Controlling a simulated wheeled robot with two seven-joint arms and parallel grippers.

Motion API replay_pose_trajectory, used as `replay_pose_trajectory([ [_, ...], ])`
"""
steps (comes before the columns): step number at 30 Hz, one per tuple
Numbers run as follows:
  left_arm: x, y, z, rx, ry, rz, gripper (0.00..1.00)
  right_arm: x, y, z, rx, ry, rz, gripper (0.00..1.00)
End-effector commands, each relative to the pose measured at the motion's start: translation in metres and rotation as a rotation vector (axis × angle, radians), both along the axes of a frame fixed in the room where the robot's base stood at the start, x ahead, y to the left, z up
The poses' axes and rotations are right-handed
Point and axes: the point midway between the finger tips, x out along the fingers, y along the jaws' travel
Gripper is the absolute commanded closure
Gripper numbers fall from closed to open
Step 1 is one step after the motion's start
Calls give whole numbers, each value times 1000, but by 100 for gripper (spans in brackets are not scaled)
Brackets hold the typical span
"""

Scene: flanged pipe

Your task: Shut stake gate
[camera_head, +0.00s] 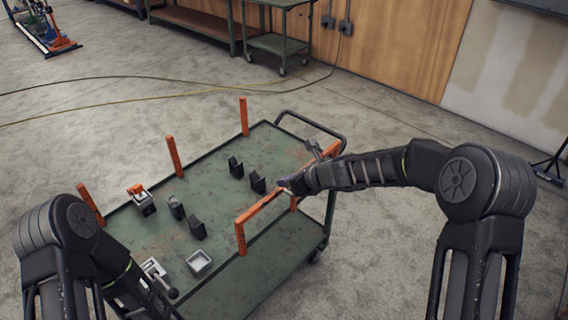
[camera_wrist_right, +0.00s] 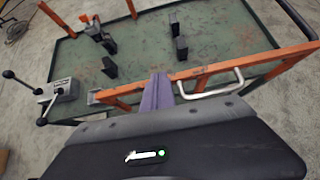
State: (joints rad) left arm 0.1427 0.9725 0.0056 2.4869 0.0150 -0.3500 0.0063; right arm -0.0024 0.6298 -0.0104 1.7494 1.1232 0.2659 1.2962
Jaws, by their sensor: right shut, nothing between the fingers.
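The orange stake gate rail (camera_head: 259,208) runs along the right side of the green cart (camera_head: 290,240), with short orange legs under it. The rail also crosses the right wrist view (camera_wrist_right: 235,64), where a silver bar handle (camera_wrist_right: 222,87) shows beside it. My right gripper (camera_head: 287,184) is at the rail's middle; its purple fingers (camera_wrist_right: 159,91) are shut and empty, close beside the rail and left of the handle. I cannot tell whether they touch the rail. My left forearm shows at lower left, but its gripper is not visible. Whether the gate is latched is unclear.
Orange stakes (camera_head: 174,156) stand along the cart's far left side. Several black blocks (camera_head: 236,168) and a small grey tray (camera_head: 199,263) are on the cart top. A grey lever box (camera_wrist_right: 65,93) sits at the cart's near end. Cables (camera_head: 110,99) cross the floor.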

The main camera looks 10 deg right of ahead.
Motion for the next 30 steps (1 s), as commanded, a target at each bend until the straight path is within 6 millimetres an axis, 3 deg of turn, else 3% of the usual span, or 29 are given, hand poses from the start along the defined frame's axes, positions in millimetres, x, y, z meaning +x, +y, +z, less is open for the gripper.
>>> replay_pose_trajectory([
  [1, 0, 1, 8, 2, 3, 0, 48, 3, 3, 16, -2, -4, 2, 100],
  [3, -1, 1, 12, 2, 5, 0, 48, 6, 5, 26, -3, -4, 1, 100],
  [8, -1, 2, 15, 4, 9, 0, 48, 11, 8, 40, -2, -2, -3, 100],
  [25, -1, 2, 15, 5, 9, 0, 48, 12, 8, 42, -3, -1, -3, 100],
  [30, -1, 2, 15, 4, 8, 0, 48, 15, 3, 41, -77, -56, 50, 100],
])
